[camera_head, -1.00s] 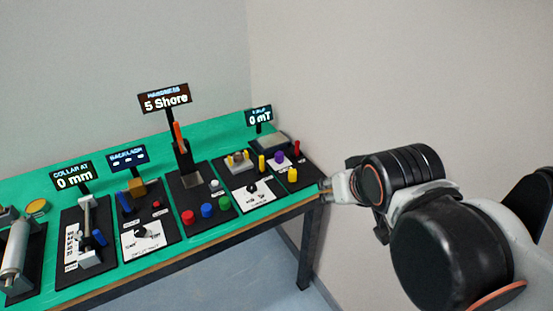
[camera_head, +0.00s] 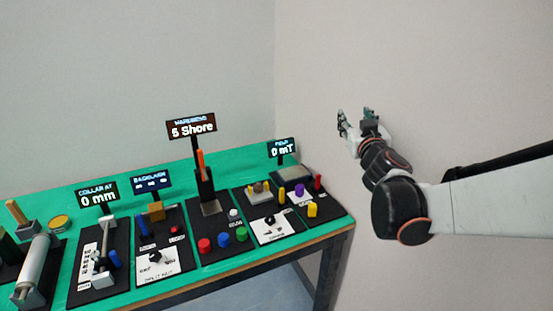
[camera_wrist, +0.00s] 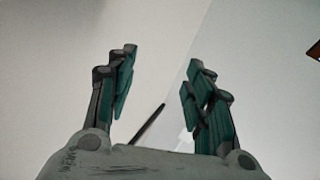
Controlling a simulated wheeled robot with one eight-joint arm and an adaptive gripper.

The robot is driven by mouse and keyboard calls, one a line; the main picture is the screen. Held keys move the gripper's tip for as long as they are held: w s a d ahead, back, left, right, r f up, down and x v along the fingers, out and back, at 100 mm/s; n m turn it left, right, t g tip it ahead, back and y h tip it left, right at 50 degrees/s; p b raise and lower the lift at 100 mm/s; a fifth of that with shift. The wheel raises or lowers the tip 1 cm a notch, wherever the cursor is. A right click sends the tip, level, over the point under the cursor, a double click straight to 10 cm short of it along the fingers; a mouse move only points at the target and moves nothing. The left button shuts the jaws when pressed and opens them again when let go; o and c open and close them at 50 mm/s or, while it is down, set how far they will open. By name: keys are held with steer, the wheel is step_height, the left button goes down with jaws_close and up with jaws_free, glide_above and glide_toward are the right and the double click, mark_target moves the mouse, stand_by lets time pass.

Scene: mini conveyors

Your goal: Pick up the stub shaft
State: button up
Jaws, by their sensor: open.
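I cannot tell for sure which part is the stub shaft; no piece in view is marked as one. A silver rod (camera_head: 107,247) shows on the collar board. My gripper (camera_head: 355,117) is up in front of the wall, to the right of and above the bench, far from these parts. In the wrist view, my gripper (camera_wrist: 160,80) has its fingers spread and nothing between them.
The green bench (camera_head: 88,291) runs along the wall, with its front edge and dark leg (camera_head: 327,276) at the right. A grey roller (camera_head: 34,270) lies at the left. The space around my gripper is clear.

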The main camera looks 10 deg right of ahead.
mark_target(302, 189)
steer(key=w+a+f+n+g+y, duration=0.1)
steer(key=w+f+g+y, duration=0.1)
steer(key=f, duration=0.8)
steer(key=w+a+f+n+g+y+b, duration=0.1)
steer(key=w+a+f+n+g+y, duration=0.1)
steer(key=f, duration=0.8)
steer(key=w+a+f+n+g+y, duration=0.1)
steer(key=w+f+n+y, duration=0.1)
steer(key=f, duration=0.8)
steer(key=shift+a+f+g+y, duration=0.25)
steer(key=shift+g+y, duration=0.15)
steer(key=shift+y, duration=0.5)
steer(key=b+x, duration=0.4)
steer(key=x, duration=0.9)
steer(key=shift+w+a+f, duration=0.1)
steer(key=shift+w+a, duration=0.1)
steer(key=shift+w, duration=0.1)
jaws_close()
